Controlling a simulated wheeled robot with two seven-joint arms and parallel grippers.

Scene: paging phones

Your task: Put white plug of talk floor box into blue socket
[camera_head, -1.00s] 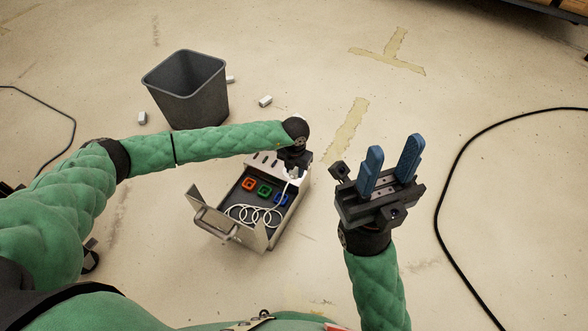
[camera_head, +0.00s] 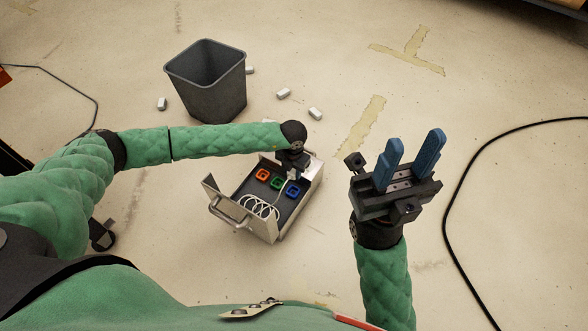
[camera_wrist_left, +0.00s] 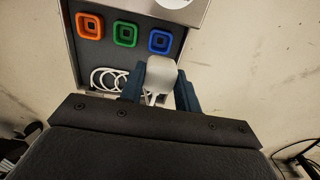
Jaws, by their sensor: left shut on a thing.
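The floor box (camera_head: 278,222) stands open on the floor, with orange, green and blue sockets in a row inside. The blue socket (camera_head: 292,190) is the rightmost; it also shows in the left wrist view (camera_wrist_left: 160,40). My left gripper (camera_wrist_left: 160,85) is shut on the white plug (camera_wrist_left: 161,73), just in front of the blue socket in that view. The plug looks apart from the socket, but the gap is hard to judge. A white cable (camera_head: 258,207) lies coiled in the box. My right gripper (camera_head: 408,165) is open and empty, blue fingers up, right of the box.
A grey bin (camera_head: 208,85) stands behind the box, with several small white blocks (camera_head: 315,113) on the floor around it. A black cable (camera_head: 447,210) curves over the floor at right.

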